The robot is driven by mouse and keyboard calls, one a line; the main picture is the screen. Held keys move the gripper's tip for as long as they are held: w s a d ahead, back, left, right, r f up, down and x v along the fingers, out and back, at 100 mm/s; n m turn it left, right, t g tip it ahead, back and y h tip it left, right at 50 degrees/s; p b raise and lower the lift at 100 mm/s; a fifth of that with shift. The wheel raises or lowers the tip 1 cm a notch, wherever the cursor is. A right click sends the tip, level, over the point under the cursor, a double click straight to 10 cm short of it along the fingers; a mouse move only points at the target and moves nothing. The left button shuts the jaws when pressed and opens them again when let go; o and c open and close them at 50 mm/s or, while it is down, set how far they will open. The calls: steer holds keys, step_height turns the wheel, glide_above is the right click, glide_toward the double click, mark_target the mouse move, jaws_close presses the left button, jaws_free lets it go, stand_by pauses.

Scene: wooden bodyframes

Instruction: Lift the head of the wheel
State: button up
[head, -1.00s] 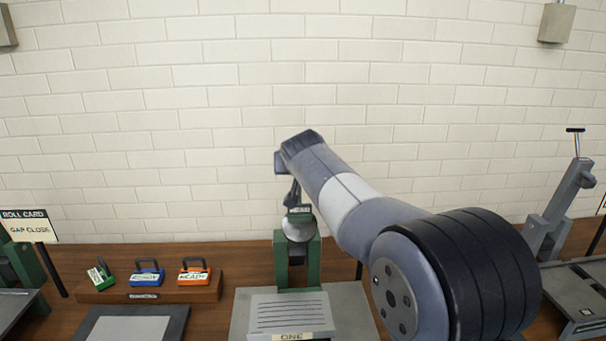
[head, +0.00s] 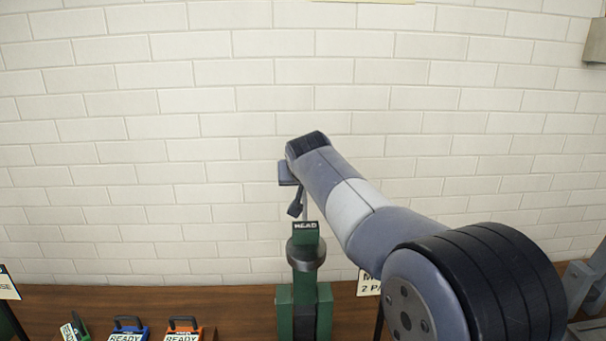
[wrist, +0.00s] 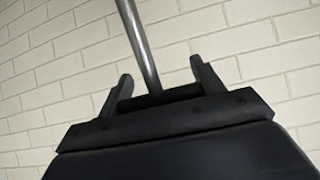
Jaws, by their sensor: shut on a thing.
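In the head view, the green head block (head: 305,233), labelled HEAD, sits over a dark grey round collar (head: 306,257). Both stand above the top of the green frame (head: 285,309), with a green column between. My gripper (head: 296,207) is just above the head block, largely hidden by my wrist. A thin metal rod (head: 304,208) runs between them; it also shows in the wrist view (wrist: 140,45). There my gripper's two fingers (wrist: 161,84) stand on either side of the rod and of a dark crossbar (wrist: 160,97) at its end. My gripper is shut on this crossbar.
Blue (head: 129,330) and orange (head: 185,329) blocks labelled READY and a green one (head: 75,328) stand at the lower left on the wooden bench (head: 50,299). A sign (head: 369,283) is partly hidden by my arm. A brick wall fills the back.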

steer(key=shift+w+f+g, duration=0.1)
steer(key=shift+f+g, duration=0.2)
steer(key=shift+f, duration=0.3)
steer(key=o, duration=1)
steer(key=shift+o, duration=0.9)
steer(key=shift+w, duration=0.15)
steer(key=shift+o, duration=1)
steer(key=shift+r, duration=0.3)
steer(key=b+v, duration=0.2)
steer(key=v, duration=0.9)
steer(key=shift+f, duration=0.15)
